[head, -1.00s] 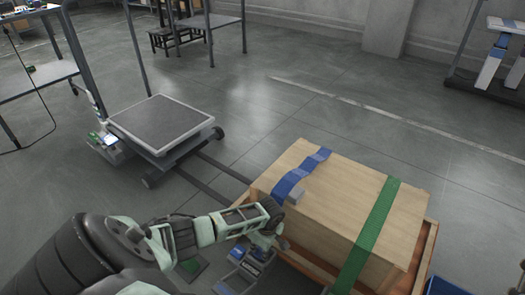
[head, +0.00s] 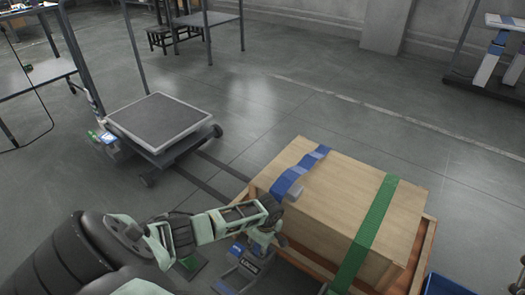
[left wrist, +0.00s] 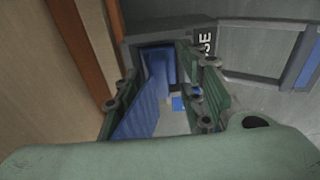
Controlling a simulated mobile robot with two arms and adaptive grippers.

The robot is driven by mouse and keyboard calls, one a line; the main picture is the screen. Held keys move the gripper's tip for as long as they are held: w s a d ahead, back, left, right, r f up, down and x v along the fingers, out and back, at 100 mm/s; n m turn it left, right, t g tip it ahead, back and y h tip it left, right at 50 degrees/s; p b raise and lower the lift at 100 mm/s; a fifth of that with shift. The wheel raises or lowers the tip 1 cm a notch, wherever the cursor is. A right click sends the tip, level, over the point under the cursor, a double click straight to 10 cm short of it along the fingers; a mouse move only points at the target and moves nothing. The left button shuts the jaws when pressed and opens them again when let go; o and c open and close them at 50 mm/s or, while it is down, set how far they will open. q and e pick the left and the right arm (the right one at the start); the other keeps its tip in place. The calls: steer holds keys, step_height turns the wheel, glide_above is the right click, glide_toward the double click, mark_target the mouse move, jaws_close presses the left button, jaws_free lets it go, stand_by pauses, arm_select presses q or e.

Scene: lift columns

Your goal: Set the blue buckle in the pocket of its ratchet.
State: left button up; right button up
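A grey ratchet (head: 250,264) with a dark label sits low beside the box. My left gripper (head: 264,240) is just above the ratchet. In the left wrist view its green fingers (left wrist: 158,85) stand apart with a blue strip (left wrist: 150,92) between them, slanting toward a dark recess in the ratchet frame (left wrist: 245,52). Whether the fingers press on the strip is unclear. The buckle cannot be told apart from the strap. My right gripper is out of view.
The wooden box (head: 345,190) stands in an orange-brown wooden frame, and a green strap (head: 372,232) crosses it at right. A low wheeled platform (head: 158,122) stands at left. A blue bin (head: 447,286) shows at bottom right.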

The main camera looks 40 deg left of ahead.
arm_select(q)
step_height(320, 180, up, 12)
steer(key=d, duration=0.1)
steer(key=shift+f, duration=0.15)
steer(key=shift+w+d, duration=0.1)
stand_by(0.5)
